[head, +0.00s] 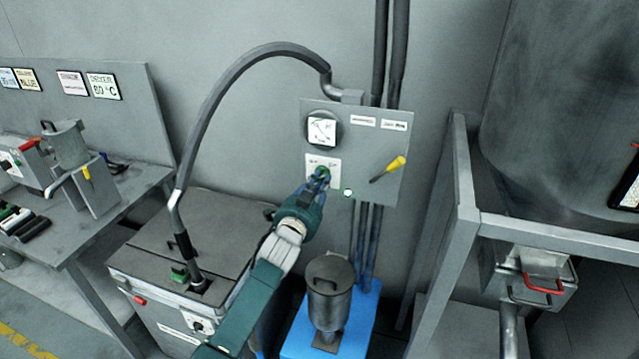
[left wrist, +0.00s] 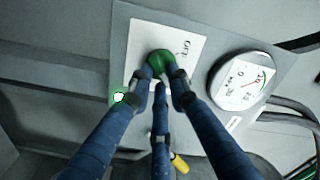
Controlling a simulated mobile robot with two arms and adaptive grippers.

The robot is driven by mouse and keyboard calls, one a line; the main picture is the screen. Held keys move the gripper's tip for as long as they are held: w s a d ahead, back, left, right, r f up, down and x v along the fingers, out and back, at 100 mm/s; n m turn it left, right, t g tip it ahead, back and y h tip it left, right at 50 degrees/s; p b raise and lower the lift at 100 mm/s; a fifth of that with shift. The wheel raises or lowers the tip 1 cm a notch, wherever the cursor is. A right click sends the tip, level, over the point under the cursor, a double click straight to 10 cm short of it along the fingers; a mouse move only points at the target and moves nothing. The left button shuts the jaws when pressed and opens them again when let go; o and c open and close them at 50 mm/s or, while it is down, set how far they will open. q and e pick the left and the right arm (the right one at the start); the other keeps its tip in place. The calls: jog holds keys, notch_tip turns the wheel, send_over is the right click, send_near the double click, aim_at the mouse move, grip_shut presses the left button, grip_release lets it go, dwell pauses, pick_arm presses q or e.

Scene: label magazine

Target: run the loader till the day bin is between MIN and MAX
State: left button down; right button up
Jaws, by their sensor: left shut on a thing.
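A grey control panel (head: 370,180) on the wall carries a white plate with a green knob (left wrist: 160,61). My left gripper (head: 320,178) reaches up to the panel with its blue fingers closed around this knob. A small lamp (head: 347,192) beside the plate glows whitish green, and it also shows in the left wrist view (left wrist: 119,97). A round gauge (head: 322,130) sits above the plate. A yellow-handled lever (head: 388,169) is tilted on the panel's right. A grey lidded canister (head: 330,293) stands below; no MIN or MAX marks are readable on it. My right gripper is not in view.
A blue stand (head: 362,318) bears the canister. A thick hose (head: 222,87) arches from the panel to a lidded grey box (head: 182,240) at left. A workbench (head: 62,218) stands further left. A grey frame (head: 463,170) and large vessel (head: 560,95) are at right.

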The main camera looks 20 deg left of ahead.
pick_arm(q)
jog(key=shift+f, duration=0.15)
jog(key=c, duration=1.6)
grip_release()
jog(key=shift+c, duration=0.2)
jog(key=shift+s, duration=0.1)
jog(key=s, duration=1.2)
jog(key=shift+a, duration=0.2)
